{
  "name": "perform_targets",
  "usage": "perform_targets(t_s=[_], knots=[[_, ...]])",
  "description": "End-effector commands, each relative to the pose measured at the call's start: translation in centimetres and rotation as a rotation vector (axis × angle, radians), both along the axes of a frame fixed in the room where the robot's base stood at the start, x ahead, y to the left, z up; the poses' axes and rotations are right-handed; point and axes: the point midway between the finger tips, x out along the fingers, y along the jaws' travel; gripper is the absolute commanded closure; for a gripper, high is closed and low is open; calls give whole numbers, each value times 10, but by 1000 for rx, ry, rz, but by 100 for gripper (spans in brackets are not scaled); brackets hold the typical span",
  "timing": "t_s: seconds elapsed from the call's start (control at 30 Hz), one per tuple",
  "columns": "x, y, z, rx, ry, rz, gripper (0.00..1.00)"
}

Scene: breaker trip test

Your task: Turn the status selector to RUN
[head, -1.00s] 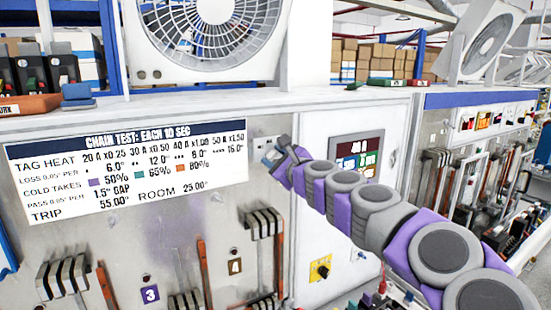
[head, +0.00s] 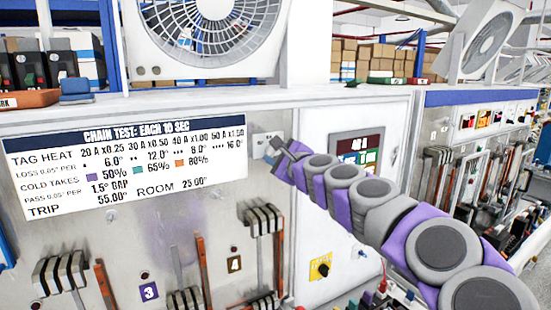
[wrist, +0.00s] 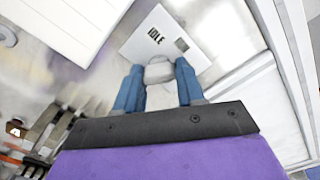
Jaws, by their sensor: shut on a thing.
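The status selector's pale plate (wrist: 153,37) shows in the wrist view with the word IDLE and a small grey square at its right. A grey knob (wrist: 159,72) sits at the plate's lower edge, between my blue fingers. My gripper (wrist: 157,84) is shut on this knob. In the head view the plate (head: 262,147) is small, right of the white sign, and my gripper (head: 286,155) covers part of it. The knob is hidden there. The word RUN is not readable in either view.
The chain test sign (head: 125,165) is left of my gripper. Lever switches (head: 262,222) stand below on the panel. A fan (head: 205,35) stands on the ledge above.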

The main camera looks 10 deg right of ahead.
Motion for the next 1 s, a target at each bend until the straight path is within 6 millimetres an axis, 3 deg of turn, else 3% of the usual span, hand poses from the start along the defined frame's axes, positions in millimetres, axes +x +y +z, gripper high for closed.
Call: perform_targets(t_s=[0.5,1.0], knots=[[1,1,-5,-413,-131,2,92],[2,2,-6,-579,-180,8,92]])
